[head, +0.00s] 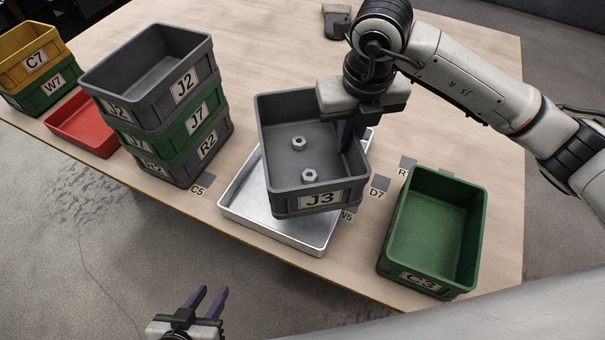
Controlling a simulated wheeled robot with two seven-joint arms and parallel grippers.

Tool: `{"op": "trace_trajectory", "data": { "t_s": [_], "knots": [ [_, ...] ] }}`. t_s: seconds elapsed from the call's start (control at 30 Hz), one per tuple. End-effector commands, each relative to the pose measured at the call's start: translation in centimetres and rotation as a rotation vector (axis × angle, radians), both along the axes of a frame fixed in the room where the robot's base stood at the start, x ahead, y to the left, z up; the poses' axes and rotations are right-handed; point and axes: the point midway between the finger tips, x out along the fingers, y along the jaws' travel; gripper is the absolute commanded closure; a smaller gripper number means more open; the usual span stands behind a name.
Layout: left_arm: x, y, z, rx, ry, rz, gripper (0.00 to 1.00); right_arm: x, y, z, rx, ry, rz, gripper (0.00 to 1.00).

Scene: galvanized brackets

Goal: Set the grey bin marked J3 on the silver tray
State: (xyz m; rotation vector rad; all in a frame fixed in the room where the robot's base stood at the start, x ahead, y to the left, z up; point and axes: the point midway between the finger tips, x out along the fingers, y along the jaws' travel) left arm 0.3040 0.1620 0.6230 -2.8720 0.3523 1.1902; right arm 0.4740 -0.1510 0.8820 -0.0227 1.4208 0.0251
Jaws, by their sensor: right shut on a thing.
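The grey bin marked J3 (318,202) holds two hex nuts on its floor. My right gripper (346,135) is shut on the far right wall of this bin. The bin is over the silver tray (240,205) and hides much of its middle and right part. The bin looks raised above the tray, but I cannot tell whether any edge touches it. My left gripper (208,302) is open and empty, low in front of the table's near edge.
A stack of bins, grey J2 (185,85), green J7 (195,120) and grey R2 (207,148), stands left of the tray. A green C3 bin (420,280) stands to the right. A red tray (75,125) and the yellow C7 bin (15,43) on green W7 (30,95) are far left.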

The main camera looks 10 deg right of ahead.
Motion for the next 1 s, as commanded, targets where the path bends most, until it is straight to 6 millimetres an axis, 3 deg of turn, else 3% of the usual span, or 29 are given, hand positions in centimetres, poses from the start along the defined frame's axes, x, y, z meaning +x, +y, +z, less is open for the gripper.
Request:
{"op": "trace_trajectory", "data": {
  "t_s": [0.2, 0.33, 0.63, 1.0],
  "knots": [
    [0.0, -0.1, -0.4, 0.000, 0.003, -0.002, 0.69, 1.0, 0.9, -0.8, 0.002, -0.001, -0.448, 1.00],
    [-0.1, -0.1, -0.5, 0.001, 0.006, -0.003, 0.69, 1.3, 1.1, -1.0, 0.002, 0.000, -0.584, 1.00],
    [-0.5, -0.1, -0.5, 0.000, 0.013, -0.002, 0.69, 1.3, 1.0, -5.8, 0.001, 0.002, -0.630, 1.00],
    [-0.5, -0.1, -0.6, 0.000, 0.013, -0.001, 0.69, 1.3, 1.1, -9.7, 0.002, 0.002, -0.627, 1.00]
  ]
}}
